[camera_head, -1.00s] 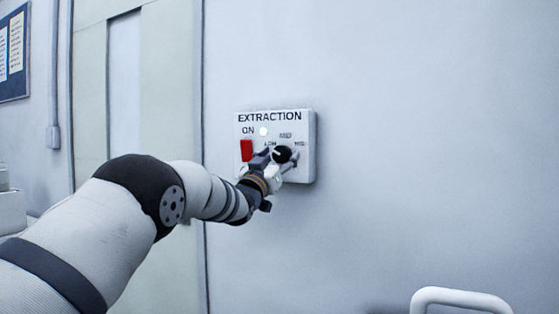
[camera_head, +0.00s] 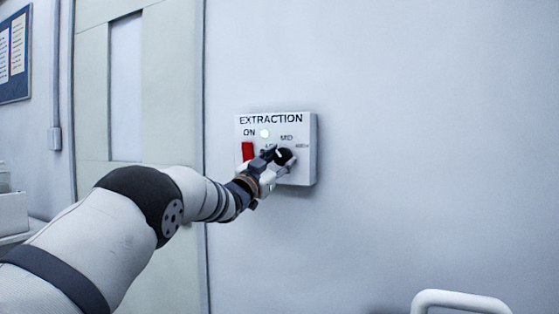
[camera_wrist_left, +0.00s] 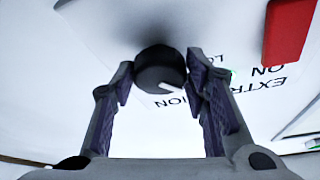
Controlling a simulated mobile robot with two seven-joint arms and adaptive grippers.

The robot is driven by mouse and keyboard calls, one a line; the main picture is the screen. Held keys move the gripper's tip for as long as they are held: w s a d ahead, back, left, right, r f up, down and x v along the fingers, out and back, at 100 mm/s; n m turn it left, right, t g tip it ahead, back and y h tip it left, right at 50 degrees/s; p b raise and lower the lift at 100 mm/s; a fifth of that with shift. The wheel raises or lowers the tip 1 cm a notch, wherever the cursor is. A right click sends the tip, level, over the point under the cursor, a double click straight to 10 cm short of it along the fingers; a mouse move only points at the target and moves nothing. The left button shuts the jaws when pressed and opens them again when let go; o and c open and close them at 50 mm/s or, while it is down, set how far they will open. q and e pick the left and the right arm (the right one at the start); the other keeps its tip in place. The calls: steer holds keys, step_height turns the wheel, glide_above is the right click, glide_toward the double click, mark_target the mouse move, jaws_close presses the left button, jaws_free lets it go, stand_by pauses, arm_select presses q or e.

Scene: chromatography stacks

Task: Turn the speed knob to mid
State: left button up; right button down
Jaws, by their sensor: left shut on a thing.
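The speed knob (camera_head: 283,158) is a round black dial with a white pointer mark, on the white EXTRACTION box (camera_head: 305,169). Labels LOW, MID and a third at the right sit around it. My left gripper (camera_head: 280,161) is shut on the knob, one finger on each side, and hides part of its rim and the LOW label. In the left wrist view the knob (camera_wrist_left: 158,64) sits between the two fingertips. Its white pointer points down and right there; in the head view it leans up-left, between LOW and MID. My right gripper is not in view.
A red switch (camera_head: 248,151) marked ON is left of the knob, with a lit pale-green lamp (camera_head: 265,133) above. The wall around the box is clear. A white handle-like rail (camera_head: 460,299) is at the lower right, and a door (camera_head: 125,90) at the left.

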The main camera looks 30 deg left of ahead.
arm_select(q)
steer(key=m+h, duration=0.1)
steer(key=m, duration=0.1)
steer(key=m+g+h, duration=0.1)
steer(key=m, duration=0.2)
steer(key=shift+a, duration=0.1)
steer(key=shift+a+m+g+h, duration=0.1)
steer(key=shift+m+g+h, duration=0.3)
steer(key=shift+m, duration=0.85)
steer(key=shift+m+g+h, duration=0.4)
steer(key=shift+m, duration=0.85)
steer(key=o, duration=1.1)
steer(key=shift+r, duration=0.1)
steer(key=shift+o, duration=0.2)
steer(key=shift+s, duration=0.1)
steer(key=v, duration=1.1)
steer(key=shift+s+a, duration=0.2)
steer(key=shift+s, duration=0.2)
